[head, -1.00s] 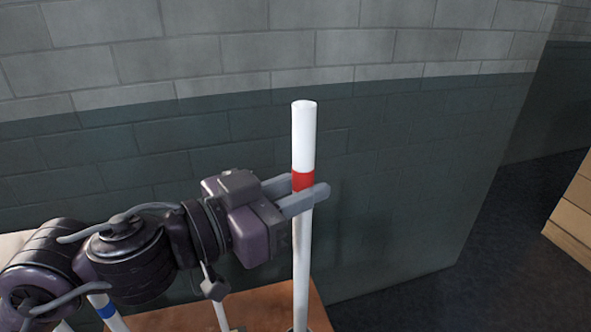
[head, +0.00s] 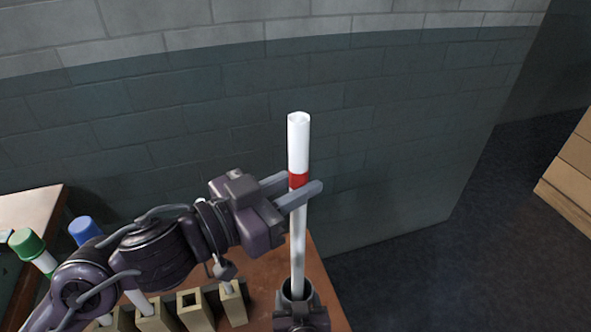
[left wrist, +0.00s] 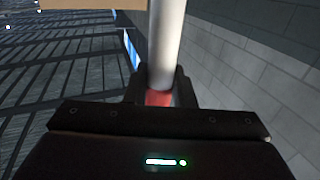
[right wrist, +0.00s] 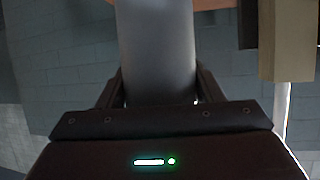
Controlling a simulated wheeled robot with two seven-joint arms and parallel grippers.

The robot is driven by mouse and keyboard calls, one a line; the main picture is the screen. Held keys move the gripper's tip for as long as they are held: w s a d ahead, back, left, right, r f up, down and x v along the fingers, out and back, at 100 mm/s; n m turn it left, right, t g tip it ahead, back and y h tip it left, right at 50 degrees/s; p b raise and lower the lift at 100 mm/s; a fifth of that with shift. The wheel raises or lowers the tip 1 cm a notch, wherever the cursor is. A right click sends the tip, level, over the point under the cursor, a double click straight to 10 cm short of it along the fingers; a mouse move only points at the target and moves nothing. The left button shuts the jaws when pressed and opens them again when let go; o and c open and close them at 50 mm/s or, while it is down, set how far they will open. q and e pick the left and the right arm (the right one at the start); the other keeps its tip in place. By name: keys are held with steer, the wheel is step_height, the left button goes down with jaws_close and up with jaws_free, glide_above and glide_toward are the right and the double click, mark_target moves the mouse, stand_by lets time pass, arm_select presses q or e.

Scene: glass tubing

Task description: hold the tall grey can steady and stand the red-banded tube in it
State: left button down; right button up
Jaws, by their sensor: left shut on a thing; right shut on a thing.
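The red-banded tube (head: 299,145) is long, white and close to upright. My left gripper (head: 303,188) is shut on it at the red band; in the left wrist view the red band (left wrist: 158,98) sits between the fingers. The tall grey can (head: 284,293) stands at the bottom of the head view, and the tube's lower end goes into its open mouth. The end inside the can is hidden. My right gripper (head: 301,322) is at the can's near side; in the right wrist view it is shut on the grey can (right wrist: 157,50).
A rack of tan square sockets (head: 196,310) stands left of the can on the brown table (head: 262,272). A blue-topped tube (head: 85,229) and a green-topped tube (head: 27,241) show at the left, partly behind my left arm. A block wall is behind.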

arm_select(q)
steer(key=shift+f, duration=6.4)
steer(key=shift+f, duration=0.9)
steer(key=c, duration=1.1)
jaws_free()
steer(key=shift+c, duration=0.2)
glide_toward(292, 250)
steer(key=shift+s+a, duration=0.25)
steer(key=shift+a, duration=0.3)
